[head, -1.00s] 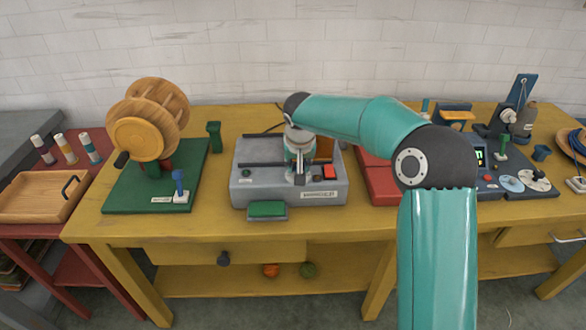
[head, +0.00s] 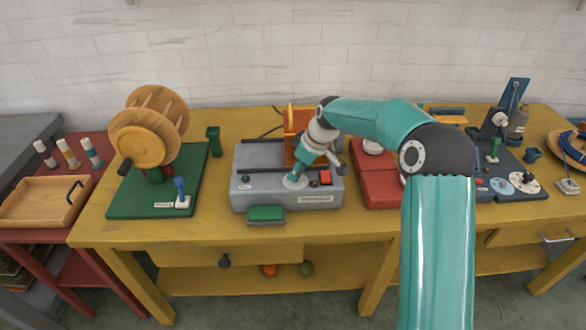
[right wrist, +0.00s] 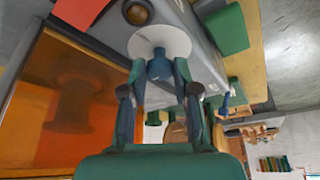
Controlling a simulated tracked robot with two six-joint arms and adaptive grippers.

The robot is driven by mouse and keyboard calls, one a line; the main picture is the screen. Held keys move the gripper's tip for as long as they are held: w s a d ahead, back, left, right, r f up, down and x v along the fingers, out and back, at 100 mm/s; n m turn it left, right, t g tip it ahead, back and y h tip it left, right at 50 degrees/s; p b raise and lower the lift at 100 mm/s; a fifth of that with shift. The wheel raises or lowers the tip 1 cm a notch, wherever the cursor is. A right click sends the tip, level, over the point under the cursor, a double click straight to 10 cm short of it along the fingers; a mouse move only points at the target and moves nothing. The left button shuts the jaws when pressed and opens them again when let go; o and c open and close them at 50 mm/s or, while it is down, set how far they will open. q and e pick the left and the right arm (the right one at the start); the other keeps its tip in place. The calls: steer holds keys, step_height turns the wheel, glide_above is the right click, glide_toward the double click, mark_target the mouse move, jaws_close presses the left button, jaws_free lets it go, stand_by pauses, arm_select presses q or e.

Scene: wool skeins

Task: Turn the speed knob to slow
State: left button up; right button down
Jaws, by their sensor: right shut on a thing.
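A blue knob (right wrist: 160,67) stands on a round white dial (right wrist: 160,41) in the right wrist view. In the head view, the white dial (head: 294,182) is on the front top of the grey winder machine (head: 252,194). My right gripper (head: 299,174) is tilted, reaching down to the dial. In the right wrist view, its two fingers (right wrist: 160,72) are closed on either side of the blue knob. The dial's marks and the knob's pointing direction cannot be read. My left gripper is not in view.
A red button (head: 325,178) is close right of the gripper, and an orange part (head: 291,125) rises behind. A green pad (head: 266,214) is at the machine's front. A green-based wooden wheel (head: 137,140) stands left; a red box (head: 379,188) is right.

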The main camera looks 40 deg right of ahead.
steer(key=n, duration=0.2)
steer(key=n+y+p, duration=0.1)
steer(key=shift+w+d+r+n+g, duration=0.1)
steer(key=shift+w+n+g, duration=0.2)
steer(key=shift+n, duration=0.1)
steer(key=shift+w+n+g+y+p, duration=0.1)
steer(key=shift+n+g+y+p, duration=0.3)
steer(key=shift+n, duration=0.75)
steer(key=shift+n+g+y+p, duration=0.25)
steer(key=shift+n+p, duration=0.25)
steer(key=shift+n, duration=0.65)
steer(key=c, duration=0.9)
jaws_free()
steer(key=shift+w+f, duration=0.1)
steer(key=shift+f, duration=0.1)
steer(key=shift+o, duration=0.2)
steer(key=shift+r, duration=0.1)
